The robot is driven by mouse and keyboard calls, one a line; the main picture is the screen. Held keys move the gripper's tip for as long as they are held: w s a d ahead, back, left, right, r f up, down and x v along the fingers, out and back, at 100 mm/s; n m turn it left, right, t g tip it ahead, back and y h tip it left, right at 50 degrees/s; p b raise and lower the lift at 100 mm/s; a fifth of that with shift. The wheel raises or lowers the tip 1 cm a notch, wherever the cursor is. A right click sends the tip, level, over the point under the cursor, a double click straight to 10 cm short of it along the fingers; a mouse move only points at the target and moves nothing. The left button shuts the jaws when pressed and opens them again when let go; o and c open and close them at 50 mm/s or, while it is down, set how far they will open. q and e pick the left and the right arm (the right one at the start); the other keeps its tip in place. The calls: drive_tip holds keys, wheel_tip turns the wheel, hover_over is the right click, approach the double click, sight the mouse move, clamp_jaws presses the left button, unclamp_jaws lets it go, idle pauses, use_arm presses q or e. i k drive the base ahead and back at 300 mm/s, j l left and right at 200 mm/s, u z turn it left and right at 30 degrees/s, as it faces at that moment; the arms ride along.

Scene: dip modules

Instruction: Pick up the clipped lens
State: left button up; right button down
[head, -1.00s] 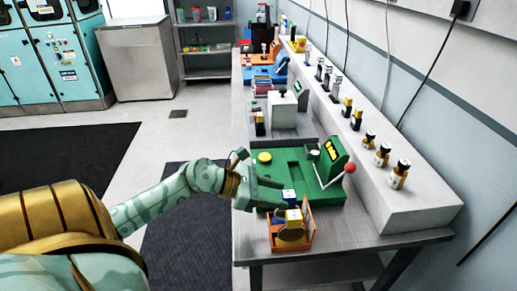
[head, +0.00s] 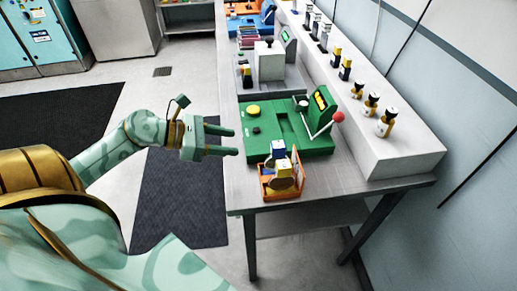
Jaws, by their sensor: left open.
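An orange holder (head: 300,180) stands at the near end of the bench. A round, dark lens-like disc (head: 280,184) shows at its front, below a yellow-and-white block (head: 284,168); I cannot tell how the disc is clipped. A blue-and-white block (head: 278,148) shows just behind. My left gripper (head: 237,142) is open and empty, with its fingers pointing right. It is above and left of the holder in the picture, apart from it, near the bench's left edge. My right gripper is not in view.
A green machine (head: 270,140) with a red-knobbed lever (head: 338,117) sits right behind the holder. A raised white ledge (head: 400,155) with several small bottles runs along the wall. Bare bench (head: 345,188) lies right of the holder.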

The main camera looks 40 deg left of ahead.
sight(283, 181)
drive_tip(key=u, duration=0.9)
